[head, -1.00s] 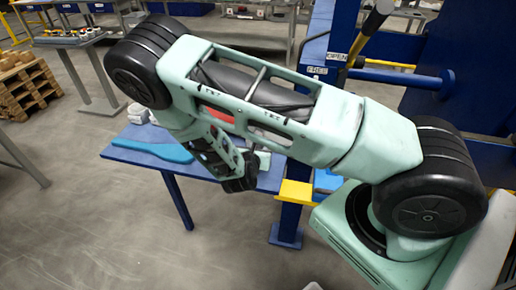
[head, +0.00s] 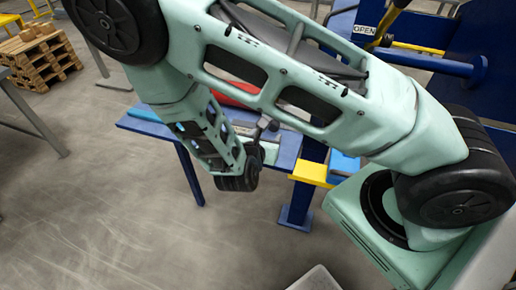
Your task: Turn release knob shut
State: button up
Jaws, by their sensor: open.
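I cannot make out the release knob in the head view; my raised arm covers much of the press area. My gripper (head: 266,127) shows only as a small dark grey piece beyond my black wrist joint, above the blue table. It is open, and nothing can be seen between its jaws. An OPEN label (head: 364,30) is on the blue press frame at the upper right. A lever (head: 387,22) with a dark top end slants up beside this label.
A blue table (head: 283,150) lies behind my wrist. A yellow block (head: 309,172) and a blue post (head: 297,203) stand just right of it. A blue bar with a round end (head: 479,70) juts out at the right. Wooden pallets (head: 38,58) lie far left. The floor at lower left is clear.

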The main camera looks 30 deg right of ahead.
jog(key=v, duration=0.6)
jog(key=shift+s+a+b, duration=0.2)
jog(key=shift+a+b, duration=0.05)
jog(key=shift+b, duration=0.1)
jog(key=shift+r, duration=0.15)
